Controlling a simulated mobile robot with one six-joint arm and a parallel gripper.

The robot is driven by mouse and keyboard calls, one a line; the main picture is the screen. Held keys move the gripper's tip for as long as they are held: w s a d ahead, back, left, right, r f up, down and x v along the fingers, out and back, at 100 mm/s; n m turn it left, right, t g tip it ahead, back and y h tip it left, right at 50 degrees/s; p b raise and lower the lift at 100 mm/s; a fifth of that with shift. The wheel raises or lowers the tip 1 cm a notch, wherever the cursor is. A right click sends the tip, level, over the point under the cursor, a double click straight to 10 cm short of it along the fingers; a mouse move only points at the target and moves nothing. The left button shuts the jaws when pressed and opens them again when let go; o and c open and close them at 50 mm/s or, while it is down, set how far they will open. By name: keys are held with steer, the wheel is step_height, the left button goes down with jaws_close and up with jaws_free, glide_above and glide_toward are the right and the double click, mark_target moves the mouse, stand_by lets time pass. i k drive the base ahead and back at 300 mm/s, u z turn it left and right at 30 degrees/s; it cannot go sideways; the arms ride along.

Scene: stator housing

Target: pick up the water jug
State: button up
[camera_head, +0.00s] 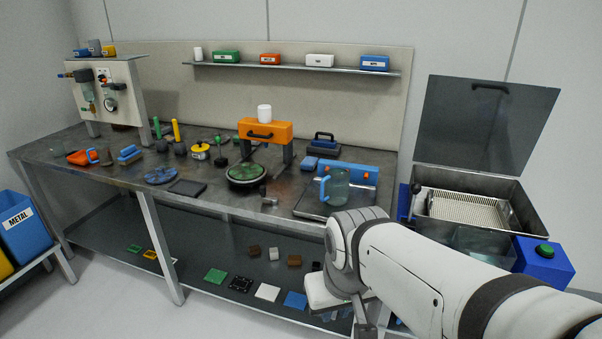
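The water jug (338,187) is see-through with a blue handle on its left side. It stands upright near the front right of the workbench, on a grey plate (308,205) in front of a blue block. My gripper (350,325) hangs at the bottom of the picture, in front of the bench and below the level of its top. It is apart from the jug. Its fingers are partly hidden and cut off by the frame edge, so I cannot tell whether they are open or shut.
An orange press (265,131) and a round green-topped dish (246,172) stand left of the jug. An open metal basin (468,205) with a raised lid is to its right. A blue box with a green button (544,251) stands at the right.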

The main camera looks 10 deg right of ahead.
mark_target(335, 192)
steer(key=i, duration=0.85)
steer(key=u, duration=0.05)
